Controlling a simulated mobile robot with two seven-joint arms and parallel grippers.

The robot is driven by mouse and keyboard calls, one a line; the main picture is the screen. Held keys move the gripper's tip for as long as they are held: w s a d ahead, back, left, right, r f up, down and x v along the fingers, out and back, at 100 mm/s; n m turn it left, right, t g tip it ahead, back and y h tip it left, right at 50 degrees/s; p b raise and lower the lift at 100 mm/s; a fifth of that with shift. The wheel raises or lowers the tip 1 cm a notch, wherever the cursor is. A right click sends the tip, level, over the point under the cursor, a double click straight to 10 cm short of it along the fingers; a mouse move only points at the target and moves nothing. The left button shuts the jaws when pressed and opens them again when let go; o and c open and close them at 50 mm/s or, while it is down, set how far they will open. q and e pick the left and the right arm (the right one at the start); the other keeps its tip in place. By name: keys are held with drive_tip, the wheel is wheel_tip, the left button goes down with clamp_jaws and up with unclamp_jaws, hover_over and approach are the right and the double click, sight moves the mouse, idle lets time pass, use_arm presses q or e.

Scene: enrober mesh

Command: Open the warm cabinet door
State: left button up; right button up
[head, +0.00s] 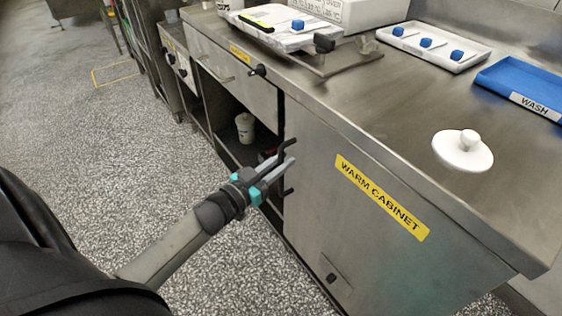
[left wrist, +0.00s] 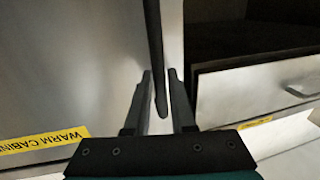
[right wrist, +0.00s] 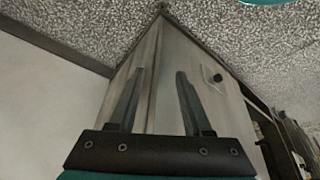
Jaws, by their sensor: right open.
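The warm cabinet door (head: 350,240) is a steel panel with a yellow WARM CABINET label (head: 383,198). It looks shut or nearly so. Its black bar handle (head: 288,190) is near the door's left edge, mostly behind my left gripper (head: 289,154). In the left wrist view the handle (left wrist: 154,45) runs down between the fingers of my left gripper (left wrist: 160,75), which are close together around it. The label (left wrist: 45,142) shows at lower left there. My right gripper (right wrist: 160,75) is open and empty, with a steel cabinet (right wrist: 160,60) beyond it.
The steel counter (head: 400,110) holds a white lid (head: 462,150), a blue WASH tray (head: 525,85) and a white tray with blue pieces (head: 437,45). Left of the door is an open bay with a white cup (head: 245,127) under a drawer (head: 230,75). The speckled floor (head: 110,160) is clear at left.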

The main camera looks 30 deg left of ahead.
use_arm(q)
clamp_jaws()
idle(1.0)
